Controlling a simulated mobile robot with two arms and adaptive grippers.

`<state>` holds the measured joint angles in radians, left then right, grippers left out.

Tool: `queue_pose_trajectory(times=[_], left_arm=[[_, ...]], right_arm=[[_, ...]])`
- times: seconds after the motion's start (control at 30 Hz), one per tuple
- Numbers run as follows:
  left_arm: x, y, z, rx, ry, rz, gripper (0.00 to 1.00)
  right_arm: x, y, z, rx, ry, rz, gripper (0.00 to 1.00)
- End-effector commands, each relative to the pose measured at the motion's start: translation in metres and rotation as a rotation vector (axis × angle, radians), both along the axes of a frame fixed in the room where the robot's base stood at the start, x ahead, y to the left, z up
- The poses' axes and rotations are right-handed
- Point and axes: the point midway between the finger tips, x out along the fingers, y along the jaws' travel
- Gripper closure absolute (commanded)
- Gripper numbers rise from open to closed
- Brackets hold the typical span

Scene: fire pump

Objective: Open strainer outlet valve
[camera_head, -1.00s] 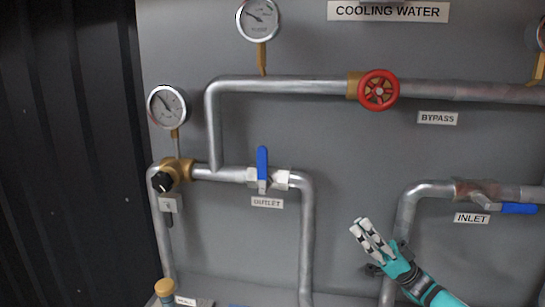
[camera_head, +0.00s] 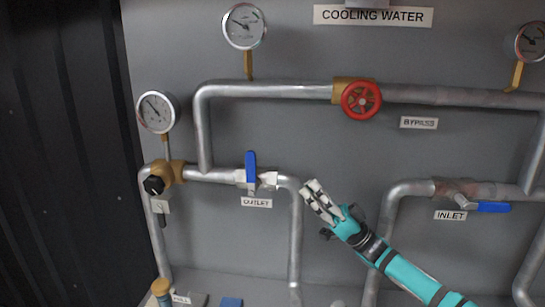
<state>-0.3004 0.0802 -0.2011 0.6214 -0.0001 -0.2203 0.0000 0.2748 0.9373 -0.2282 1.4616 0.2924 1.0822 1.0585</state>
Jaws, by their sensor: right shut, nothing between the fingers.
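The outlet valve (camera_head: 251,170) has a blue lever that stands upright, across its horizontal pipe. A label reading OUTLET (camera_head: 257,202) is just below it. My right gripper (camera_head: 312,192) is shut and empty, to the right of the valve, close to the bend where the pipe turns down. Its fingers point up and left, and a gap remains between them and the blue lever. My left gripper is not in view.
The inlet valve (camera_head: 492,207) at the right has its blue lever lying along the pipe. A red bypass handwheel (camera_head: 361,99) is above my right gripper. A black knob (camera_head: 154,185) and a gauge (camera_head: 157,111) are at the left. Grey panel lies between the pipes.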

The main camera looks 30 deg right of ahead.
Motion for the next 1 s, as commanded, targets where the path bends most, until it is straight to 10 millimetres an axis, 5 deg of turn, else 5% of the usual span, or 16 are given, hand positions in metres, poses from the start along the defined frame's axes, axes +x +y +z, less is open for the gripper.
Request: queue_pose_trajectory(times=[0.33, 0.6, 1.0], left_arm=[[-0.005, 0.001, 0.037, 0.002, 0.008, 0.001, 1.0], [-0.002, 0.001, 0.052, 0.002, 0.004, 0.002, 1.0], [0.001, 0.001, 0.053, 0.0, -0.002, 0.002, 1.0]], right_arm=[[0.032, 0.043, 0.059, 0.002, -0.002, 0.002, 1.0], [0.053, 0.07, 0.055, 0.002, 0.001, 0.0, 1.0], [0.056, 0.074, 0.052, -0.001, 0.001, 0.0, 1.0]])
